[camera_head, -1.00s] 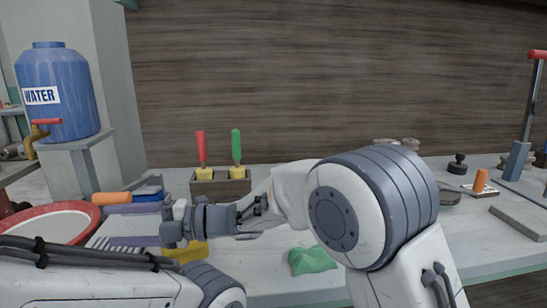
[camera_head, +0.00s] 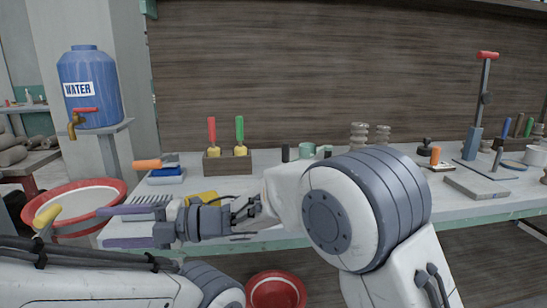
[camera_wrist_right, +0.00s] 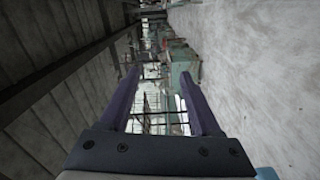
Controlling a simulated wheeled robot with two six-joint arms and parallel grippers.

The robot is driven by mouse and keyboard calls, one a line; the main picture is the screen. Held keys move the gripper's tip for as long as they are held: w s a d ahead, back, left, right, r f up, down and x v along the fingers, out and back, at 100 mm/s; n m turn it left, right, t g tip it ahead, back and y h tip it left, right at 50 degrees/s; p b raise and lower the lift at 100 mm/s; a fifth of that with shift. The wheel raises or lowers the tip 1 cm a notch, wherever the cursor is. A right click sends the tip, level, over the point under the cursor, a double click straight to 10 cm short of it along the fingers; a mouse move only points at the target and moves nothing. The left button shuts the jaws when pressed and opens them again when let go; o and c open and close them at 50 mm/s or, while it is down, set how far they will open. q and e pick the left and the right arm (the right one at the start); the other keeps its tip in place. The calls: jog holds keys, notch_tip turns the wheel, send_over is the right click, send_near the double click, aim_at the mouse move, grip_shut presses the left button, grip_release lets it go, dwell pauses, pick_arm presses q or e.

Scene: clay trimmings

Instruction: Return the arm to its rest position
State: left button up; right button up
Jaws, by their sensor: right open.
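My right arm crosses the middle of the head view. Its gripper (camera_head: 106,227) points left, with two purple fingers spread apart and nothing visible between them. The right wrist view also shows both fingers of this gripper (camera_wrist_right: 160,80) wide apart and empty, with a blurred background beyond. My left arm shows only in part along the lower left edge of the head view, and its gripper is out of sight.
A worktable (camera_head: 480,208) runs behind my right arm. On it stand a wooden holder (camera_head: 228,163) with red- and green-handled tools and a yellow piece (camera_head: 203,197). A red-rimmed basin (camera_head: 75,191) is at left, below a blue water jug (camera_head: 90,88). A red bowl (camera_head: 276,291) sits low in front.

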jog(key=w+d+f+m+t+h, duration=0.3)
jog(key=d+m+t+h, duration=0.2)
jog(key=d+m, duration=0.3)
jog(key=w+d+f+m+t+h, duration=0.2)
jog(key=d+m+t+h, duration=0.2)
jog(key=d+m+t, duration=0.45)
jog(key=s+d+f+m+g+h, duration=0.35)
jog(key=s+d, duration=0.25)
jog(key=s, duration=0.2)
jog(key=s+d+f+m+g+h, duration=0.2)
jog(key=s+d+f+m+g, duration=0.25)
jog(key=s, duration=0.35)
jog(key=s+d+f+m+g+h, duration=0.2)
jog(key=s+d+f+m+g, duration=0.15)
jog(key=s+d, duration=0.35)
notch_tip(320, 180, up, 22)
jog(key=s+p, duration=0.1)
jog(key=p, duration=2)
jog(key=shift+s+a+f+p, duration=0.15)
jog(key=shift+s+a+p, duration=0.1)
jog(key=shift+a+p, duration=0.1)
